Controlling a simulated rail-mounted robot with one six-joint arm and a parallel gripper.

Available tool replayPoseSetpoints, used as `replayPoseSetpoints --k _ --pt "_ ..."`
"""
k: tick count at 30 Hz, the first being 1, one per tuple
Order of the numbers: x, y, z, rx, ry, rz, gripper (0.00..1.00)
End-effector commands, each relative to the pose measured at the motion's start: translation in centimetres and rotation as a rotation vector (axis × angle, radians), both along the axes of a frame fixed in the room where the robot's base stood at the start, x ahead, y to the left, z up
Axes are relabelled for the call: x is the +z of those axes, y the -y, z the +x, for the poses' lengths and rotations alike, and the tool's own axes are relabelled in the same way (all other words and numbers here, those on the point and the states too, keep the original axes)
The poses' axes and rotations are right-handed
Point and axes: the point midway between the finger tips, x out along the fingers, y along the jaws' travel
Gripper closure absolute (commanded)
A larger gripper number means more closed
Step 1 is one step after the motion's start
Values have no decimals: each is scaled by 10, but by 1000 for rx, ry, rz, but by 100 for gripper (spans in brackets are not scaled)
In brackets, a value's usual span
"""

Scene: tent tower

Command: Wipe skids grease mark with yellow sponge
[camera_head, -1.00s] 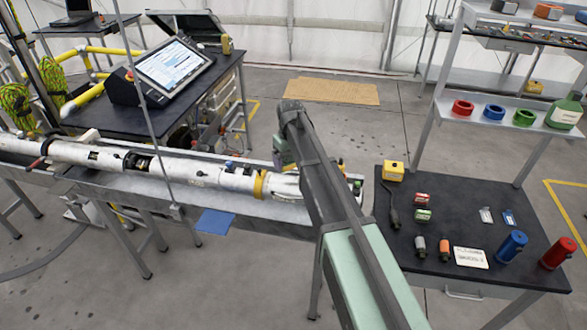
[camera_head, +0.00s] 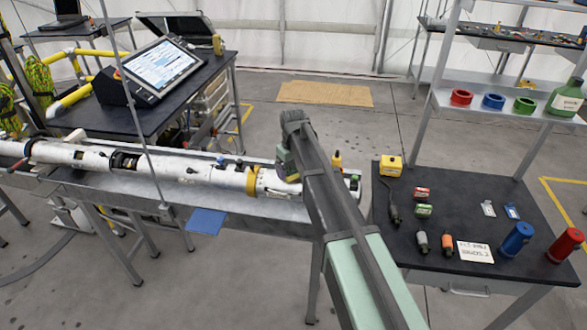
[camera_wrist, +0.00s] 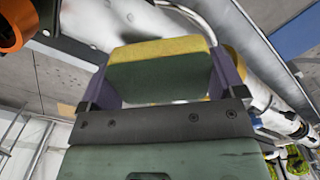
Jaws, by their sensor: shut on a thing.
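My gripper (camera_wrist: 160,75) is shut on the yellow sponge (camera_wrist: 160,48), which has a dark green side and sits between the two purple fingers. In the head view my gripper (camera_head: 288,165) hangs over the right end of the long white tool string (camera_head: 205,172), right of its yellow collar (camera_head: 252,182). The wrist view shows the white tool string (camera_wrist: 258,50) close behind the sponge; contact cannot be told. The metal skid (camera_head: 245,203) runs under the tool string. I cannot make out a grease mark; my arm and gripper cover part of this area.
A blue pad (camera_head: 206,221) hangs at the skid's front edge. A console (camera_head: 160,65) stands on the desk behind. An orange ring (camera_wrist: 14,25) shows in the wrist view.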

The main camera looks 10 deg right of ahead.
Motion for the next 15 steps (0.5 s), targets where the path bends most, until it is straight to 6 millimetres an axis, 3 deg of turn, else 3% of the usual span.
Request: replayPoseSetpoints --k 6,15 --pt "-23 0 1 0 0 0 33" --pt "-17 9 29 2 0 0 33"
